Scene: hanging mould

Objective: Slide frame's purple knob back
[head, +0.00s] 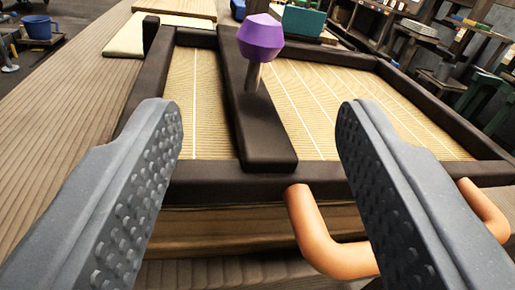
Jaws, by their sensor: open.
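The purple knob (261,38) is faceted and sits on a short grey metal stem (254,75). The stem rises from a dark sliding bar (262,135) that runs front to back across the dark frame (225,187). The bar's near end lies at the frame's front rail. My gripper (250,125) is open and empty, its two grey studded fingers apart in the foreground. The knob appears beyond the fingertips, between them and above their line in the picture. Nothing touches the knob.
The frame surrounds a light, ribbed bed with pale lines (330,110). A copper-coloured bent handle (322,240) sticks out at the front, partly behind the right finger. A blue bucket (39,28), a teal box (303,22) and cluttered shelves stand farther back. Wooden planking lies left.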

